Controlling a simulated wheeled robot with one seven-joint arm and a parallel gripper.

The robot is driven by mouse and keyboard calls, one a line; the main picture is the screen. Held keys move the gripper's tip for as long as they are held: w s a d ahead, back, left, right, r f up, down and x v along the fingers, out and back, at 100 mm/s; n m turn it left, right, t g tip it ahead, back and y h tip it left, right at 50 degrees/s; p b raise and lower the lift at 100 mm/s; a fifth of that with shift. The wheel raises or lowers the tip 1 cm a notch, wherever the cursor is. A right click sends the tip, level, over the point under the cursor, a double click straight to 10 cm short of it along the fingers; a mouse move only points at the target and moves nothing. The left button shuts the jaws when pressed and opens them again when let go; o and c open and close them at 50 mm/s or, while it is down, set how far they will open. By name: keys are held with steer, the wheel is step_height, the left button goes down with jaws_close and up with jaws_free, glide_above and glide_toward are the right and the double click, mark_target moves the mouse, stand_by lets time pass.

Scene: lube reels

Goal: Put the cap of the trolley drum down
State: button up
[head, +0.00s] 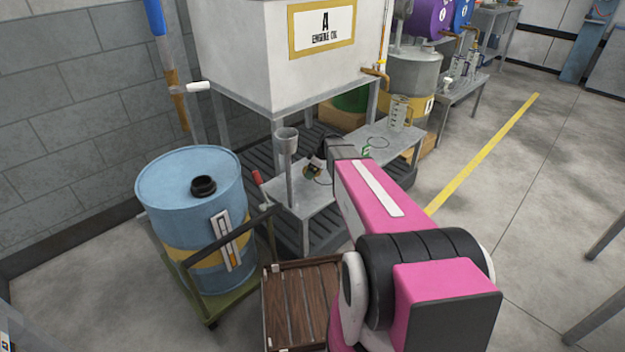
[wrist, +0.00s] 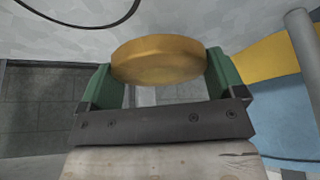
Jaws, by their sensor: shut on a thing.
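The cap is a round brass-coloured disc (wrist: 160,62) between the green fingers of my gripper (wrist: 158,75) in the wrist view. My gripper is shut on it, with a finger at each side. In the head view my gripper (head: 313,168) is above the low grey stand (head: 292,206), and the cap (head: 311,171) shows as a small brownish patch there. I cannot tell the gap between cap and stand. The blue trolley drum (head: 178,215) stands at the left on a green trolley (head: 205,312). Its black opening (head: 203,187) on top is uncovered.
A funnel on a grey post (head: 289,165) stands close left of my gripper. The engine oil tank (head: 285,55) is behind. A jug (head: 399,112) stands on the bench at right (head: 382,137). A wooden crate (head: 300,300) is in front.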

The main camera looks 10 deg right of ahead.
mark_target(312, 183)
steer(key=shift+f, duration=2.5)
steer(key=o, duration=0.8)
steer(key=shift+f, duration=0.1)
steer(key=shift+c, duration=0.2)
steer(key=v, duration=1.2)
steer(key=s+a+m+g+h, duration=0.1)
steer(key=s+m, duration=0.5)
steer(key=s, duration=0.6)
steer(key=s+a+r+m+g+h, duration=0.1)
steer(key=s+a+m+h, duration=0.2)
steer(key=s, duration=1)
steer(key=m, duration=0.3)
steer(key=shift+a+r+m, duration=0.15)
steer(key=shift+a+m, duration=0.1)
steer(key=shift+m, duration=0.05)
